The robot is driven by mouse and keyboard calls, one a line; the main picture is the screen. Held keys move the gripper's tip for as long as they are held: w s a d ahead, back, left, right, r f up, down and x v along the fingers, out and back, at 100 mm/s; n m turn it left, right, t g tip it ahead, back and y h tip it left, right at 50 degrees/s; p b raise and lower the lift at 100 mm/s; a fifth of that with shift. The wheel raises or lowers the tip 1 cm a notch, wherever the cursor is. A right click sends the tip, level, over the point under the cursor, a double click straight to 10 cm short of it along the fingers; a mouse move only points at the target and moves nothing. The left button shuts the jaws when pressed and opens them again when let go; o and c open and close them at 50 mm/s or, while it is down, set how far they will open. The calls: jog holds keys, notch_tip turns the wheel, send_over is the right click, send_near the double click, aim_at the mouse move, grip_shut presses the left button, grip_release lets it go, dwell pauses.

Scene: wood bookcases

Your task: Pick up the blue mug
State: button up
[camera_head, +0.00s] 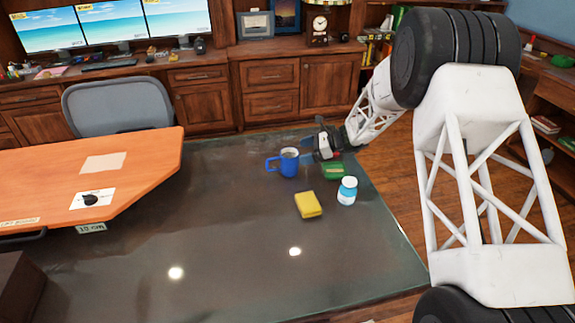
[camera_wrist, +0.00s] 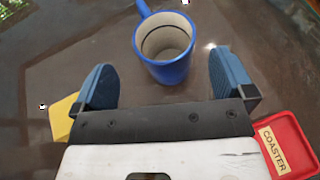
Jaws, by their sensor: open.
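The blue mug (camera_head: 288,162) stands upright on the dark glossy table (camera_head: 220,210), its handle toward the left in the head view. In the wrist view the mug (camera_wrist: 165,58) is just beyond the fingertips, centred between the two blue fingers, with its pale inside showing and its handle pointing away. My gripper (camera_wrist: 163,70) is open and empty. In the head view my gripper (camera_head: 312,157) is just right of the mug. I cannot tell whether a finger touches the mug.
A yellow sponge-like block (camera_head: 308,205) and a white bottle with blue label (camera_head: 347,190) stand nearby. A green item (camera_head: 333,171) lies under my gripper. A red coaster holder (camera_wrist: 287,146) is at the wrist view's lower right. An orange desk (camera_head: 130,165) is left; the table front is clear.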

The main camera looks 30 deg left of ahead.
aim_at(290, 154)
jog(key=shift+s+a+f, duration=0.25)
jog(key=shift+a, duration=0.2)
jog(key=shift+x, duration=2.55)
jog(key=shift+w+a, duration=0.15)
jog(key=shift+a, duration=0.05)
jog(key=c, duration=1.1)
jog(key=shift+r, duration=0.15)
